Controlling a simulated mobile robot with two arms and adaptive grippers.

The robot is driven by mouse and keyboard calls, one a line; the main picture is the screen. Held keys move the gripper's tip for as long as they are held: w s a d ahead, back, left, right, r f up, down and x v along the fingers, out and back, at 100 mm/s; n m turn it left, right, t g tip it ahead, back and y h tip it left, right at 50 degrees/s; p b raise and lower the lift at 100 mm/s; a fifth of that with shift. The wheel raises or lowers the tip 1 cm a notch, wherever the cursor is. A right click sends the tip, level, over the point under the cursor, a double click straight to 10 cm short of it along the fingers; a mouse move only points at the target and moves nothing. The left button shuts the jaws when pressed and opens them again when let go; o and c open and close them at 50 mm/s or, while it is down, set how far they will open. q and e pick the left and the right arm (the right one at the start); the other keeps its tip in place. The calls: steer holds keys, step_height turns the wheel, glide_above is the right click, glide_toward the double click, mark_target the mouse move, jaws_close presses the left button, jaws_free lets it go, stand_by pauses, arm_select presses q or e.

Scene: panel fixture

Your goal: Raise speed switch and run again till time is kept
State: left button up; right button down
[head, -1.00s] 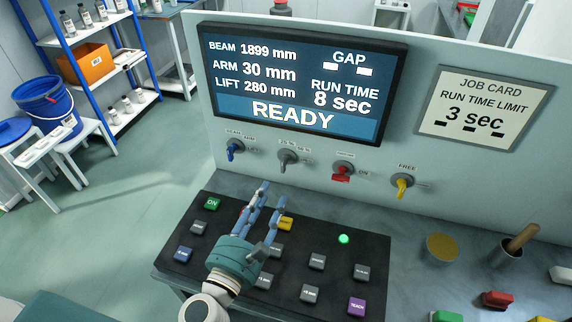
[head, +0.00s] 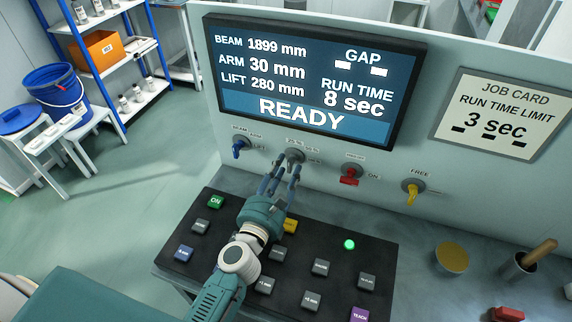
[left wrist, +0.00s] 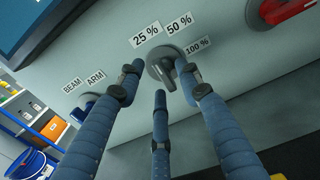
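The grey speed switch (head: 294,157) is on the upright panel below the screen; in the left wrist view the switch (left wrist: 163,66) has labels 25 %, 50 % and 100 % around it. Its exact setting is hard to read. My left gripper (head: 281,172) reaches up to it with fingers spread; in the left wrist view the fingers (left wrist: 158,82) are around the knob's lower side, and contact cannot be told. The screen (head: 305,80) reads READY, GAP with dashes, run time 8 sec. The job card (head: 503,110) gives a run time limit of 3 sec. My right gripper is not in view.
A blue beam/arm/lift switch (head: 240,149) is left of the grey one; a red switch (head: 350,174) and a yellow FREE switch (head: 413,190) are to the right. Below, the black button board (head: 335,290) has a green ON button (head: 216,202) and a lit green lamp (head: 349,244).

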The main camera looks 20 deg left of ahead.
arm_select(q)
steer(key=shift+w, duration=0.5)
jaws_close()
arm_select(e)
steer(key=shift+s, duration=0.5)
arm_select(q)
steer(key=shift+m, duration=0.3)
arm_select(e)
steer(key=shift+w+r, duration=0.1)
arm_select(q)
steer(key=shift+d+m+p, duration=0.15)
steer(key=shift+m+p, duration=0.35)
steer(key=shift+m, duration=1.55)
steer(key=shift+d+m+p, duration=0.1)
steer(key=shift+m+p, duration=0.35)
steer(key=shift+m, duration=1.6)
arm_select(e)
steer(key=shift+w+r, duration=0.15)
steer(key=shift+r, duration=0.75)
